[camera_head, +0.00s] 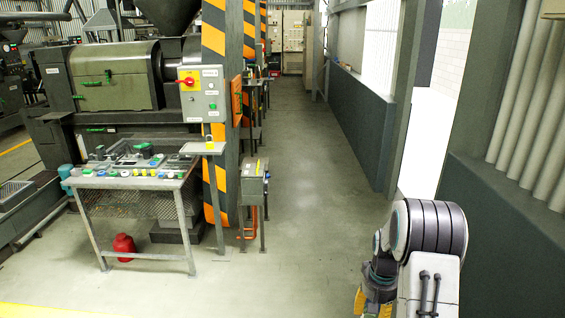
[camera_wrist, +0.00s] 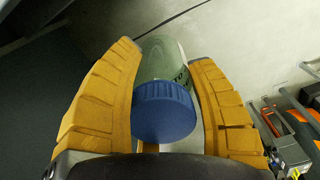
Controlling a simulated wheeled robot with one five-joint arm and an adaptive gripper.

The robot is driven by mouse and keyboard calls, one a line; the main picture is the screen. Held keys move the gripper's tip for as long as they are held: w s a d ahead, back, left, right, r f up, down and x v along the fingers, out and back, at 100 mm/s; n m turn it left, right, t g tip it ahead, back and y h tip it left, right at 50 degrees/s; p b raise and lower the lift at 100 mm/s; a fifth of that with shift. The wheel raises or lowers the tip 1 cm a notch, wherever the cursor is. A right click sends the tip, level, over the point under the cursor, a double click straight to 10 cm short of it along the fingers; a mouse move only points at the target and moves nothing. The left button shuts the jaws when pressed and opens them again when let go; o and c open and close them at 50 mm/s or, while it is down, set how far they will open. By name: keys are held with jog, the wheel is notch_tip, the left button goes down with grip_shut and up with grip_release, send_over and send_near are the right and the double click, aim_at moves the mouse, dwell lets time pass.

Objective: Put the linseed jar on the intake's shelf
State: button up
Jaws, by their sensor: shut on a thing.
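My gripper (camera_wrist: 164,56) is shut on a jar (camera_wrist: 166,62) with a blue lid (camera_wrist: 165,110) and greenish glass. Its yellow fingers lie along both sides of the jar, and the lid faces the wrist camera. Dark lettering on the jar is only partly seen, so I cannot read linseed on it. In the head view my gripper (camera_head: 372,304) is at the bottom right, cut by the frame edge, and the jar is hidden there. A small grey shelf (camera_head: 203,149) sticks out below a control box at the pillar; I cannot tell whether it is the intake's shelf.
A workbench (camera_head: 125,183) with several small parts stands at left, before a large press (camera_head: 115,75). A grey stand (camera_head: 254,180) is beside the striped pillar (camera_head: 216,180). A red can (camera_head: 123,247) sits under the bench. The aisle floor (camera_head: 310,180) is clear; a dark wall bounds the right.

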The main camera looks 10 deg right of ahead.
jog(key=w+a+n, duration=0.2)
jog(key=a, duration=0.7)
jog(key=w+a+n, duration=0.2)
jog(key=a+n, duration=0.1)
jog(key=a, duration=0.7)
jog(key=shift+w+f, duration=0.15)
